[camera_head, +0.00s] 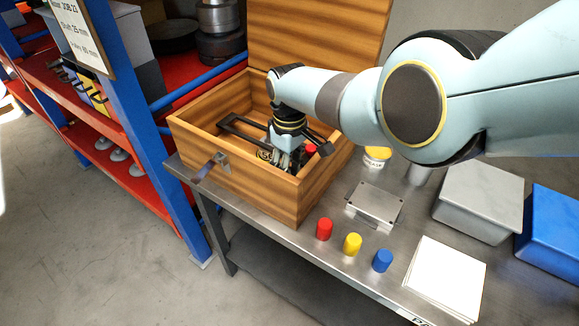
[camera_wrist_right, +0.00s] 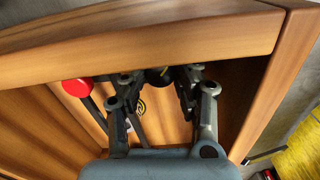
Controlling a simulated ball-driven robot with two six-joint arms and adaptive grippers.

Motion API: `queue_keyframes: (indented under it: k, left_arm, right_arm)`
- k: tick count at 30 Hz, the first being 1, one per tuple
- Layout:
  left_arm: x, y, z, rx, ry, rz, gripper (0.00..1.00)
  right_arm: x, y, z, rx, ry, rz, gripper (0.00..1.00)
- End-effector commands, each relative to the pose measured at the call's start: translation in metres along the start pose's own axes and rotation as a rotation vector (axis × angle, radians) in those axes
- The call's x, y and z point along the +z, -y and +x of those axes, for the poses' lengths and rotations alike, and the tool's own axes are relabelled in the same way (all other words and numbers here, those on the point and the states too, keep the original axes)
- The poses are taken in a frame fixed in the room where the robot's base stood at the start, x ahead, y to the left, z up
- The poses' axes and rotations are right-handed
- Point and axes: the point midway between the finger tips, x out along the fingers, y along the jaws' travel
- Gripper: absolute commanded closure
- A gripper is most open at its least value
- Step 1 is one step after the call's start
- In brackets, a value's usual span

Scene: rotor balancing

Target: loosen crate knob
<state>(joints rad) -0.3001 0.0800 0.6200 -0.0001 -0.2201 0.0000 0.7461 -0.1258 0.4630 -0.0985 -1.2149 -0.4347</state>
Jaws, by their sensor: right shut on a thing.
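The open wooden crate (camera_head: 250,180) stands on the metal bench with its lid raised at the back. My right gripper (camera_head: 283,158) reaches down into it. In the right wrist view its fingers (camera_wrist_right: 160,82) are closed around a dark, round knob-like part (camera_wrist_right: 157,77), which is mostly hidden between them. A red knob (camera_head: 311,149) is inside the crate just right of the gripper; it also shows in the right wrist view (camera_wrist_right: 77,87), apart from the fingers. A dark frame (camera_head: 240,133) lies in the crate. My left gripper is not in view.
Red (camera_head: 324,229), yellow (camera_head: 352,244) and blue (camera_head: 382,260) cylinders stand before a metal plate (camera_head: 376,204). White sheets (camera_head: 446,280), a grey bin (camera_head: 478,201) and a blue bin (camera_head: 552,228) are at right. A blue-framed shelf (camera_head: 150,130) stands close on the left.

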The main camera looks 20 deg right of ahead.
Motion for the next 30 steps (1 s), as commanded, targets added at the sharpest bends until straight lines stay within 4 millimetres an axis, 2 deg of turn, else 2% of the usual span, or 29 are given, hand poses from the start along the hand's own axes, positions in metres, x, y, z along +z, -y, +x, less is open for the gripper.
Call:
queue_keyframes:
  k: [7,8,13,23,30]
  left_arm:
    - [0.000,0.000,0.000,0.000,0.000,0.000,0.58]
    - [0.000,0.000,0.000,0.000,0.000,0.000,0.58]
    - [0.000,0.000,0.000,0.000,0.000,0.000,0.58]
    - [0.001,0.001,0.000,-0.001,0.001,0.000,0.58]
    - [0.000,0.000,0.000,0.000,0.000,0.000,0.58]
  right_arm:
    - [0.000,0.000,0.000,-0.001,0.000,0.000,1.00]
    - [0.000,0.000,0.000,-0.001,0.000,0.001,0.67]
    - [0.000,0.000,0.000,-0.001,0.000,0.001,0.47]
    - [0.000,0.000,-0.002,-0.001,0.000,0.001,0.47]
    - [-0.001,0.000,-0.022,0.000,-0.003,0.000,0.47]
